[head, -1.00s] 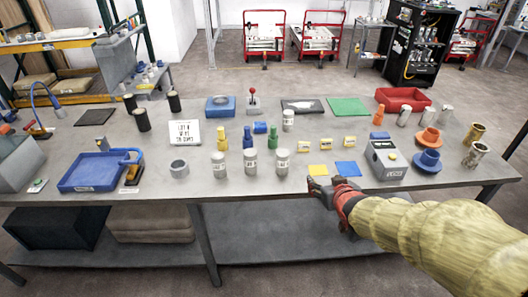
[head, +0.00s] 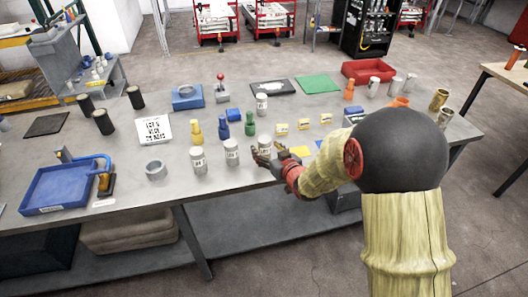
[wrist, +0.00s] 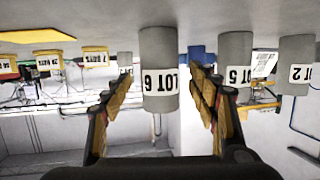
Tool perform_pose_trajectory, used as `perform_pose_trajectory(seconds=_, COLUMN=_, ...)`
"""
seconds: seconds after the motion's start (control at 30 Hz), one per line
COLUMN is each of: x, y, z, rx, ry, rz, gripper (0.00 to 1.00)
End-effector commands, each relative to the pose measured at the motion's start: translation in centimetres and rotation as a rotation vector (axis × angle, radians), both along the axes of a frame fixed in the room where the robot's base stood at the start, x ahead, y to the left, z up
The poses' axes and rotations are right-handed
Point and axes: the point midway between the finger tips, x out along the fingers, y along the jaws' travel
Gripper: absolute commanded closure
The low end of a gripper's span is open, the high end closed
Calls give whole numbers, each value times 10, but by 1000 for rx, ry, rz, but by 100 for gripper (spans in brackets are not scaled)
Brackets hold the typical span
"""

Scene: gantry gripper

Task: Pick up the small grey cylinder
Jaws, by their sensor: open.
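Three small grey cylinders with white labels stand upright in a row near the table's front. The right one, LOT 6 (wrist: 158,50), stands between my open fingers' lines in the wrist view, where the picture is upside down. In the head view my gripper (head: 266,156) partly covers this cylinder (head: 265,143). My gripper (wrist: 155,85) is open, with nothing held; I cannot tell whether the fingertips reach around the cylinder. The middle cylinder, LOT 5 (head: 232,146), and the left one, LOT 2 (head: 198,154), stand beside it. A similar labelled cylinder (head: 262,101) stands farther back.
Yellow (head: 196,132), blue (head: 223,129) and green (head: 250,125) pieces stand behind the row. Small yellow boxes (head: 303,124) lie to the right. Bare tabletop (head: 240,183) lies in front.

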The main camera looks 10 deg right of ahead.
Motion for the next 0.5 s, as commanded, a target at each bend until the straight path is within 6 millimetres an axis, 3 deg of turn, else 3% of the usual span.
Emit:
perform_pose_trajectory(seconds=0.2, x=19, y=4, z=-7, rx=0, ry=1, rz=0, gripper=41)
perform_pose_trajectory(seconds=0.5, x=20, y=4, z=-6, rx=0, ry=1, rz=0, gripper=44)
